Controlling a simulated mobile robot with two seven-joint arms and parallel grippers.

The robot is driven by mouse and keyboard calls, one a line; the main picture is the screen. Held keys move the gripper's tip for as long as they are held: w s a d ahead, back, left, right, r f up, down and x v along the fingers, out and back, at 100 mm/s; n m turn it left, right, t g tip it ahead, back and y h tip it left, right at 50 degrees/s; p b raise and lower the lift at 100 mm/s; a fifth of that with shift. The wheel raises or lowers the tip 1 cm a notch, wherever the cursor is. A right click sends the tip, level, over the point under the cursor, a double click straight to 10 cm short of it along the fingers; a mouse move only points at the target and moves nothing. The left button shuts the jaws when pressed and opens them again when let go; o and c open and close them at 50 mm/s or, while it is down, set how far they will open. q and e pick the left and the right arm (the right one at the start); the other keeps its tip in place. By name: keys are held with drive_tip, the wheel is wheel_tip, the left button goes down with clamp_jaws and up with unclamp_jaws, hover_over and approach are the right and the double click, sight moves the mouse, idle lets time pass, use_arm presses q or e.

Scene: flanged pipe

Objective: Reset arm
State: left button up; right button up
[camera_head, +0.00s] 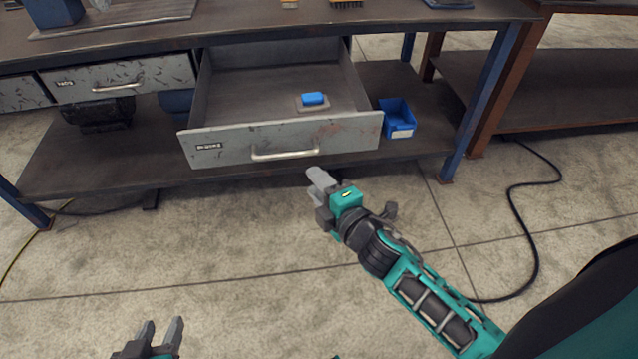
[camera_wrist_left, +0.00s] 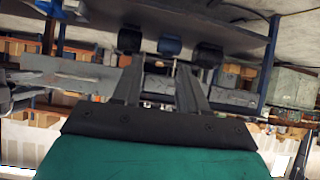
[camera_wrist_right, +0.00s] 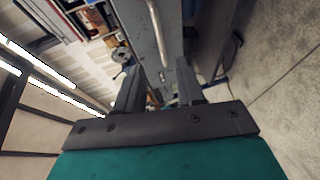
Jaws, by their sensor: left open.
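My left gripper (camera_head: 163,326) is at the bottom left of the head view, its two fingers apart and nothing between them. It also shows open in the left wrist view (camera_wrist_left: 160,70). My right gripper (camera_head: 318,177) is just below and in front of the open drawer (camera_head: 240,139), near the right end of its handle (camera_head: 285,154). In the right wrist view (camera_wrist_right: 158,75) its fingers are apart and empty, with the drawer handle (camera_wrist_right: 157,30) beyond their tips. I see no contact with the handle.
The drawer is pulled out and holds a blue object (camera_head: 313,99) on a small flat piece. A blue bin (camera_head: 397,118) stands on the lower shelf to its right. A black cable (camera_head: 520,210) lies on the floor at right. Floor in front is clear.

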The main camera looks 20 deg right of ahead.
use_arm(q)
drive_tip(key=shift+w+a+r, duration=0.1)
drive_tip(key=shift+w+r, duration=0.05)
use_arm(e)
drive_tip(key=shift+s, duration=0.1)
use_arm(q)
drive_tip(key=shift+y, duration=0.4)
drive_tip(key=a+r+p, duration=0.1)
drive_tip(key=p, duration=0.2)
drive_tip(key=s+a+r+p, duration=0.1)
drive_tip(key=r+p, duration=0.1)
drive_tip(key=p, duration=0.1)
drive_tip(key=shift+s+r+p, duration=0.15)
drive_tip(key=shift+s+p, duration=0.05)
drive_tip(key=shift+p, duration=0.1)
use_arm(e)
drive_tip(key=s+a+f+m+g, duration=0.1)
drive_tip(key=s+m+g, duration=0.4)
drive_tip(key=s+m, duration=0.8)
drive_tip(key=f+m, duration=0.1)
drive_tip(key=m, duration=0.2)
drive_tip(key=shift+s+f, duration=0.2)
drive_tip(key=shift+s, duration=0.1)
use_arm(q)
drive_tip(key=shift+d, duration=0.1)
use_arm(e)
drive_tip(key=shift+a, duration=0.1)
use_arm(q)
drive_tip(key=shift+w+r, duration=0.2)
drive_tip(key=shift+w, duration=0.05)
